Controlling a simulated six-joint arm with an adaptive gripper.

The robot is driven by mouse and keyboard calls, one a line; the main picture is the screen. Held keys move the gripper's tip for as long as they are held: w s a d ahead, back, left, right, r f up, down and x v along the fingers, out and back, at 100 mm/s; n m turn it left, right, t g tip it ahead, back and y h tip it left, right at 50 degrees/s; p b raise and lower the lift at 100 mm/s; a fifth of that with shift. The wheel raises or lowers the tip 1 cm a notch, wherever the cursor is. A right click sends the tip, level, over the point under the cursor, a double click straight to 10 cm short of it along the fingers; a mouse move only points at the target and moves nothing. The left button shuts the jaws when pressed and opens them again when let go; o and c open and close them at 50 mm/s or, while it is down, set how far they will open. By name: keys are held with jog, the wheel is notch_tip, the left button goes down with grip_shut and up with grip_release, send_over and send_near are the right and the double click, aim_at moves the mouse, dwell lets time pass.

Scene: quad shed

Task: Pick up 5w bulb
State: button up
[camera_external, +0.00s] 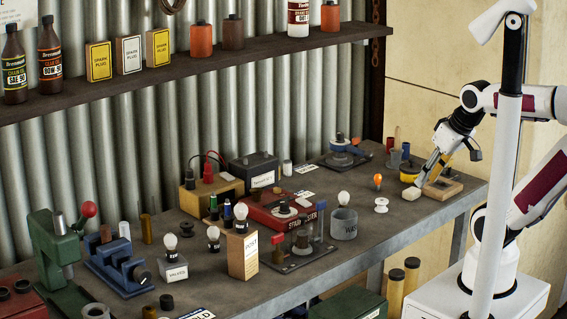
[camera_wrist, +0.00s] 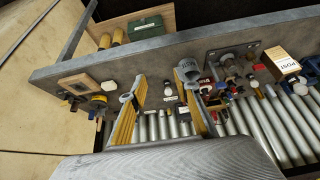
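Several bulbs stand on the bench in the external view, and I cannot read a 5w mark on any of them. An orange bulb (camera_external: 378,180) stands right of centre. A clear white bulb (camera_external: 343,198) sits at the grey cup. More white bulbs (camera_external: 240,211) stand further left, one of them on a white labelled box (camera_external: 172,270). My gripper (camera_external: 422,183) is over the right end of the bench, right of the orange bulb and apart from it. In the wrist view my gripper (camera_wrist: 165,84) has its fingers wide apart, with nothing held between them.
A white block (camera_external: 411,193) and a wooden frame (camera_external: 442,188) lie close to my gripper. A white spool (camera_external: 382,205) stands near the orange bulb. The grey cup (camera_external: 343,227), red box (camera_external: 275,212) and postal box (camera_external: 242,257) crowd the middle. A shelf (camera_external: 200,68) hangs above.

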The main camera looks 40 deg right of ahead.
jog(key=w+a+r+m+g+y, duration=0.1)
jog(key=w+a+m+y, duration=0.5)
jog(key=a, duration=0.5)
jog(key=w+a+r+m+g+y, duration=0.1)
jog(key=w+a+m+y, duration=0.25)
jog(key=w+a, duration=0.65)
jog(key=w+a+f+m+t+y, duration=0.1)
jog(key=w+a+f+m, duration=0.2)
jog(key=w+a+m, duration=0.2)
jog(key=w+a+f+m+t+y, duration=0.1)
jog(key=w+a+f+m+t, duration=0.1)
jog(key=w+a+m, duration=0.4)
jog(key=w+f+m, duration=0.1)
jog(key=w+m, duration=0.2)
jog(key=w, duration=0.3)
jog(key=shift+a+f, duration=0.2)
jog(key=shift+f+m, duration=0.1)
jog(key=shift+m, duration=0.15)
notch_tip(320, 180, down, 8)
jog(key=shift+r, duration=0.1)
jog(key=shift+w+a+f, duration=0.25)
jog(key=shift+a, duration=0.25)
